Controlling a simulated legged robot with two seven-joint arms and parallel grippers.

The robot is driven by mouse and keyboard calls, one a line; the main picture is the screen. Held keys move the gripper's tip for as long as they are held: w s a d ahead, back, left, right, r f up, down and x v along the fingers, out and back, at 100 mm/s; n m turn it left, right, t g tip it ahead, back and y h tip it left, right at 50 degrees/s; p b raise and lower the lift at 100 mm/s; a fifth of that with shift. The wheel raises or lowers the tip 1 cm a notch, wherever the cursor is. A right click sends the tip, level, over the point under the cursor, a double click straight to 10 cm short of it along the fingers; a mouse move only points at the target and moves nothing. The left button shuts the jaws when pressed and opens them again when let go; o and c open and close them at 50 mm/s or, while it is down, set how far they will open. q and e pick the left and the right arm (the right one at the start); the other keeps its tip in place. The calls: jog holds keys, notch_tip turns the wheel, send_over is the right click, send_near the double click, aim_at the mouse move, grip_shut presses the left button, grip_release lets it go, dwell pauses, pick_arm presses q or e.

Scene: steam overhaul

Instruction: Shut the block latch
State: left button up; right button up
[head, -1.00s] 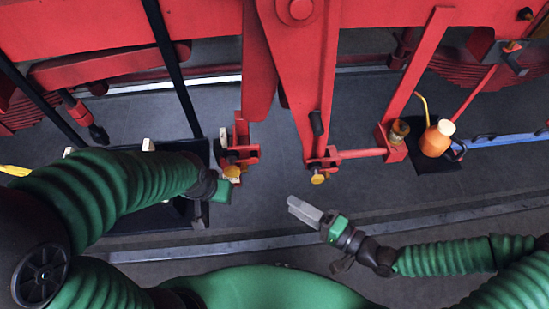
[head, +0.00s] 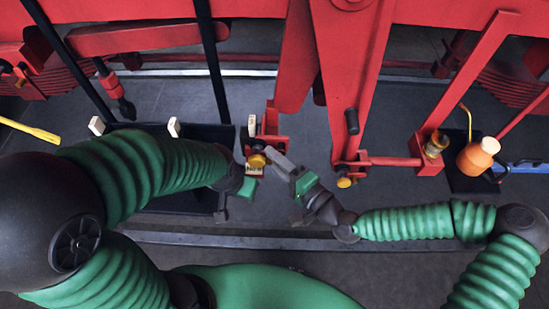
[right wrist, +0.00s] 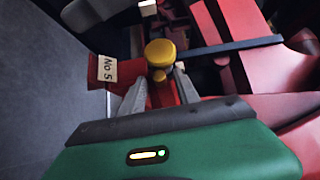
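A red bracket (head: 270,142) with a round yellow knob (head: 257,160) hangs below the red frame; I take it for the block latch. A "No 5" label (right wrist: 107,69) lies beside the knob (right wrist: 160,53) in the right wrist view. My right gripper (head: 273,156) reaches in from the right, its fingertips close to the knob. In the wrist view its two fingers (right wrist: 158,88) are apart, one on each side of the knob's lower part; contact is unclear. My left gripper (head: 243,187) is just below and left of the bracket; its fingers are not clear.
A second red bracket with a yellow knob (head: 344,182) hangs to the right. An orange oil can (head: 476,157) stands on a dark mat at the far right. A black tray (head: 175,204) lies partly under my left arm. The grey floor between is clear.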

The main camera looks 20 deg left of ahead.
grip_shut()
dwell(0.3)
jog(key=m+y+b, duration=0.1)
jog(key=m+b, duration=0.1)
jog(key=b, duration=0.2)
jog(key=shift+t, duration=0.4)
jog(key=shift+c, duration=0.5)
grip_release()
jog(key=shift+o, duration=0.5)
jog(key=shift+r, duration=0.1)
